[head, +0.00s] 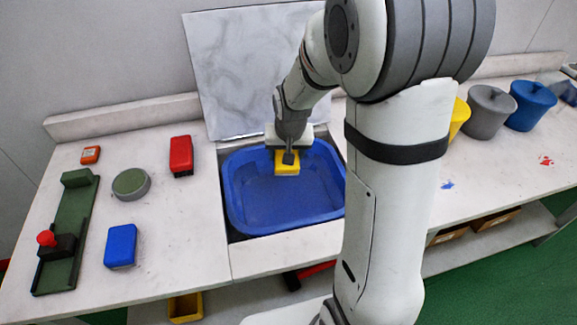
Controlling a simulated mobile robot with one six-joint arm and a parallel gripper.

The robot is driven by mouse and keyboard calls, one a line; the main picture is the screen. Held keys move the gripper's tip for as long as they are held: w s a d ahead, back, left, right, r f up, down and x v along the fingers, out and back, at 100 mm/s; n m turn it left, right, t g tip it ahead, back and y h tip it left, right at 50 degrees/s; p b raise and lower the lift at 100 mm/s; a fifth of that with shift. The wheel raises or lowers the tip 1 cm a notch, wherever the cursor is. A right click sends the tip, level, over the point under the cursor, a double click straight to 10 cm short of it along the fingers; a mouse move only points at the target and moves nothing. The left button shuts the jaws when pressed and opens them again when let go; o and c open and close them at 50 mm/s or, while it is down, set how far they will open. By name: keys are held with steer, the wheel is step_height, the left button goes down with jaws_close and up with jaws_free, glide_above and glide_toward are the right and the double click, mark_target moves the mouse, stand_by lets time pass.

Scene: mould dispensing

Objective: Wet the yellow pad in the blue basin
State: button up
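The blue basin (268,200) is set into the worktop in the middle of the head view. The yellow pad (281,168) shows over the back part of the basin, just below the wrist of my arm. My gripper (288,157) points down at the pad, and a dark finger overlaps its front face. My gripper appears shut on the pad. I cannot tell whether the pad touches the basin floor or hangs above it. My forearm hides part of the worktop right of the basin.
Left of the basin are a red block (181,156), a blue block (121,246), a round green piece (131,184) and a green fixture (68,225). A marbled panel (235,70) stands behind the basin. Grey (489,114) and blue (529,107) pots stand at the right.

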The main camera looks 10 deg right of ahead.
steer(key=shift+s+f, duration=0.1)
step_height(320, 180, down, 11)
steer(key=b, duration=0.9)
steer(key=shift+f, duration=0.2)
steer(key=shift+r, duration=0.1)
stand_by(0.4)
steer(key=shift+r+p, duration=3.2)
steer(key=shift+r, duration=1.55)
steer(key=shift+r, duration=0.1)
steer(key=shift+r+p, duration=1.35)
steer(key=shift+r, duration=0.6)
steer(key=shift+f, duration=0.1)
